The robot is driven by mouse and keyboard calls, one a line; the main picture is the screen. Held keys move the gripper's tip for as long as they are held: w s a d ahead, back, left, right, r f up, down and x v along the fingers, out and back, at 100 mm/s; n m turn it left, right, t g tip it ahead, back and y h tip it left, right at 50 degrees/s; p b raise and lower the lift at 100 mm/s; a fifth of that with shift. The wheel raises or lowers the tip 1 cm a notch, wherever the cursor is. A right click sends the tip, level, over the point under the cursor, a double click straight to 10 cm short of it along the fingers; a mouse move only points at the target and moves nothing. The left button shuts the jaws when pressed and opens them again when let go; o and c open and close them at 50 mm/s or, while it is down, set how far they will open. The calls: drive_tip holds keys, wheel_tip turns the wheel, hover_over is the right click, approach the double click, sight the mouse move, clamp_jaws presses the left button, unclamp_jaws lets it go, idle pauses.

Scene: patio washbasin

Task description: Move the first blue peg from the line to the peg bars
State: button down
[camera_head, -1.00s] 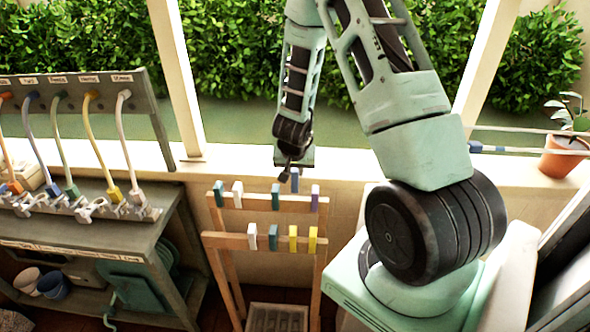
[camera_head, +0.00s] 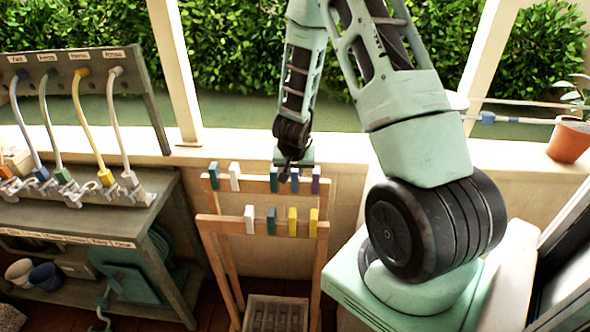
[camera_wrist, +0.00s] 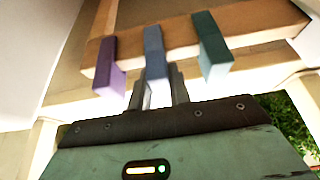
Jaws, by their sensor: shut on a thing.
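My gripper (camera_head: 287,165) is shut on a blue peg (camera_head: 295,181) at the upper peg bar (camera_head: 255,185). In the wrist view, the blue peg (camera_wrist: 153,45) stands between the fingers (camera_wrist: 158,92) and overlaps the wooden bar (camera_wrist: 270,28). It sits between a purple peg (camera_wrist: 108,70) on the left and a teal peg (camera_wrist: 212,45) on the right. Whether the held peg is fully seated on the bar is hard to tell. Another blue peg (camera_head: 487,118) is on the line (camera_head: 530,122) at the right.
The lower bar (camera_head: 230,226) carries white, teal and yellow pegs. The upper bar also has teal and white pegs at its left. A hose bench (camera_head: 150,205) stands at the left. A potted plant (camera_head: 568,140) stands on the ledge at the right.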

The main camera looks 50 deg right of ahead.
drive_tip(key=c, duration=1.2)
unclamp_jaws()
wheel_tip(320, 180, up, 8)
drive_tip(key=p, duration=0.8)
drive_tip(key=shift+r, duration=0.1)
